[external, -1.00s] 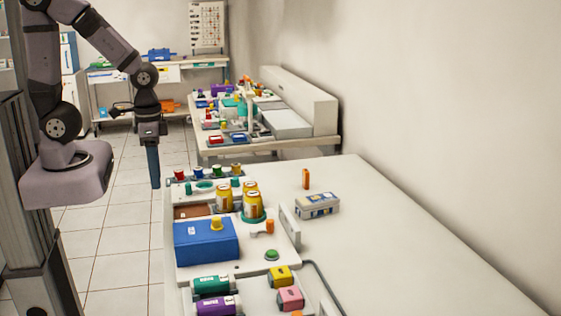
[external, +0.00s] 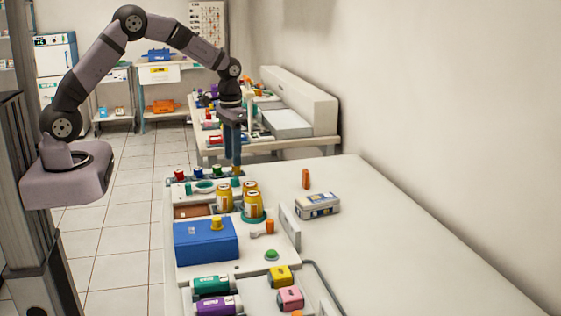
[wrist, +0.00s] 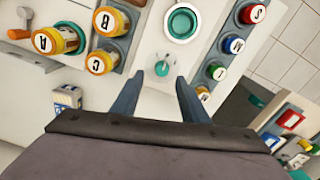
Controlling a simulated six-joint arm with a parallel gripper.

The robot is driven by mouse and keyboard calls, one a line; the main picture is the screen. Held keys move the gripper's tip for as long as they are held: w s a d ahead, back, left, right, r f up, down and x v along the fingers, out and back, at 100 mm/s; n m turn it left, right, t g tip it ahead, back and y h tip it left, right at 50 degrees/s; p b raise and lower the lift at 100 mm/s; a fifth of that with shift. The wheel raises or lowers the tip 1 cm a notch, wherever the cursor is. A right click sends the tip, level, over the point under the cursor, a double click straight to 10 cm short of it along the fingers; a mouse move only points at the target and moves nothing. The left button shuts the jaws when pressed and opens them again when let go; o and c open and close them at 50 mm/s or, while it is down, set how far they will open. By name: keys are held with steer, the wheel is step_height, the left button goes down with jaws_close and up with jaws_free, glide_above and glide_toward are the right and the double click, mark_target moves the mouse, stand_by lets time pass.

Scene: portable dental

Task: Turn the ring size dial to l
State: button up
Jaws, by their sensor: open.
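In the wrist view a small teal dial knob (wrist: 165,68) stands on a white plate, beside a round teal ring (wrist: 183,23). I cannot read which size it points to. A row of coloured caps beside the plate includes red S (wrist: 253,13), blue M (wrist: 234,45) and green L (wrist: 215,72); a yellow one (wrist: 203,93) is partly hidden by a finger. My gripper (wrist: 163,80) is open and empty, its fingertips on either side of the knob in the picture. In the external view my gripper (external: 232,170) points down above the far end of the bench.
Yellow jars labelled A (wrist: 55,40), B (wrist: 108,20) and C (wrist: 104,60) stand close by. A blue box (external: 205,241) and a white-blue tin (external: 317,205) lie further along. The right side of the bench (external: 400,250) is clear.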

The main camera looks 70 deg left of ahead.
mark_target(235, 178)
steer(key=shift+w+a+f, duration=0.15)
steer(key=shift+w+a, duration=0.15)
steer(key=shift+a, duration=0.1)
steer(key=shift+f+p, duration=1)
steer(key=shift+f, duration=2.65)
jaws_close()
